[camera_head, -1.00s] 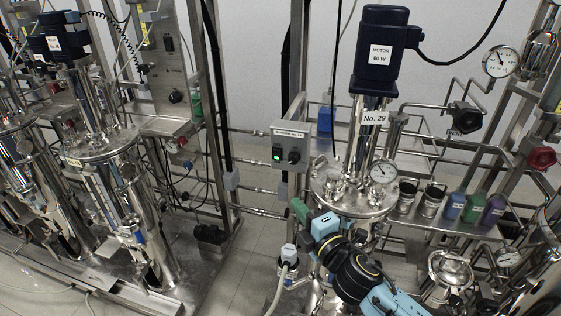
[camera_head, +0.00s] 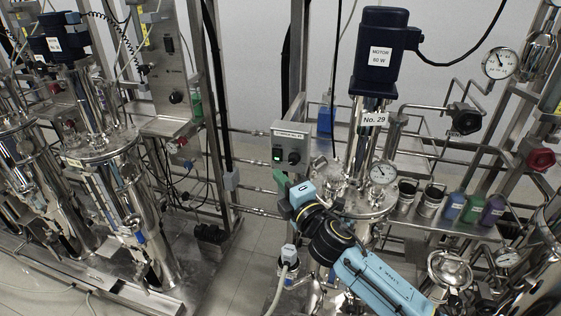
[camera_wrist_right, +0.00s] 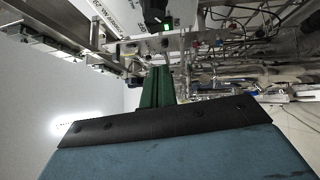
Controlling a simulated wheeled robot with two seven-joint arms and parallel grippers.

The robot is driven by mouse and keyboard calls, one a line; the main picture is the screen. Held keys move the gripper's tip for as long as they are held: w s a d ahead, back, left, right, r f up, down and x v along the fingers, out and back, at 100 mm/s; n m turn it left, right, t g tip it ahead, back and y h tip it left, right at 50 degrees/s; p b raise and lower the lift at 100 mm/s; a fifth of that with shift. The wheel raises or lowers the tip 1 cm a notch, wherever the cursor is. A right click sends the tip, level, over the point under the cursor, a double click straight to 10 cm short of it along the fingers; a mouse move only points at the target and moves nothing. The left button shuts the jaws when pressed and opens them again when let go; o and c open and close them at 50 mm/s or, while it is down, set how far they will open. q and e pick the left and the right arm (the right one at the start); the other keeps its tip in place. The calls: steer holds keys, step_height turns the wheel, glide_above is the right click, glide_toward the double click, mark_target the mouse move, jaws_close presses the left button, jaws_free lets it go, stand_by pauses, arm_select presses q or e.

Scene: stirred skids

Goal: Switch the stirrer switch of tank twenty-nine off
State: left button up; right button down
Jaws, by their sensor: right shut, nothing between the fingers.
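Tank No. 29 is the steel vessel (camera_head: 350,200) with the dark blue motor (camera_head: 380,50) above it and a "No. 29" label (camera_head: 374,118). A grey stirrer box (camera_head: 291,135) is mounted on the frame left of it. The box carries a green-lit switch (camera_head: 277,154) and a black knob (camera_head: 294,157). My right gripper (camera_head: 279,177) has its green fingers shut and empty, just below the box and apart from the switch in the head view. The right wrist view shows the shut fingers (camera_wrist_right: 157,88) pointing toward the green light (camera_wrist_right: 168,25). My left gripper is not in view.
A steel post (camera_head: 296,100) stands behind the box. Horizontal pipes (camera_head: 258,212) run to its left. A white-capped fitting with a hose (camera_head: 289,254) is below my right gripper. Bottles (camera_head: 472,208) stand on a shelf at right. Another tank (camera_head: 110,170) is at left.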

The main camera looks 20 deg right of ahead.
mark_target(277, 155)
steer(key=w, duration=0.2)
steer(key=w+d, duration=0.1)
steer(key=w, duration=0.3)
steer(key=shift+d+r, duration=0.35)
steer(key=shift+r, duration=0.05)
steer(key=shift+s, duration=0.1)
